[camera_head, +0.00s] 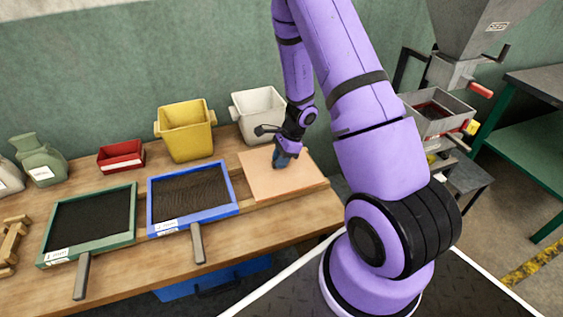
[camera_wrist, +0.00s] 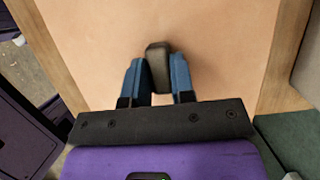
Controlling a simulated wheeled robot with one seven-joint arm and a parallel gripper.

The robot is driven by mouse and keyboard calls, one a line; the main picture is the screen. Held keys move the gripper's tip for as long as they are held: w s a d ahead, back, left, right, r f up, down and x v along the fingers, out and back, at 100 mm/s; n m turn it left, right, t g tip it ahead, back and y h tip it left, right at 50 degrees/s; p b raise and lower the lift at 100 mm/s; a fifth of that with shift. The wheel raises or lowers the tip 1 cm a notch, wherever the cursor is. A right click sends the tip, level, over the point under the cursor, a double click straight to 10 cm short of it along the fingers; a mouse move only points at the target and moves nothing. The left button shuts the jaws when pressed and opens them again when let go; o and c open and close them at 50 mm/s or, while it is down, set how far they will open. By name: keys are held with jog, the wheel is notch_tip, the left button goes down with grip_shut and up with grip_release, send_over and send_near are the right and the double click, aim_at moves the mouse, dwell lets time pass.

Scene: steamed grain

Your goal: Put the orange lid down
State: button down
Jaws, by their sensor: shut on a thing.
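The orange lid (camera_head: 263,179) is a flat, pale orange square panel at the right end of the wooden workbench. In the wrist view the lid (camera_wrist: 220,40) fills most of the picture. A dark knob (camera_wrist: 158,66) stands on it. My gripper (camera_wrist: 158,80) has its blue fingers on both sides of the knob and is shut on it. In the head view my gripper (camera_head: 282,158) is over the lid's middle. The lid looks level and close to the bench top. I cannot tell whether it touches what is beneath it.
Left of the lid lie a blue-framed sieve (camera_head: 192,197) and a green-framed sieve (camera_head: 90,226). Behind stand a yellow bin (camera_head: 186,130), a white bin (camera_head: 258,112) and a red tray (camera_head: 121,156). A grey hopper machine (camera_head: 440,110) stands to the right.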

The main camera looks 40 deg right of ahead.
jog(key=shift+f, duration=0.6)
jog(key=shift+f, duration=0.15)
jog(key=c, duration=1)
grip_release()
jog(key=shift+o, duration=0.2)
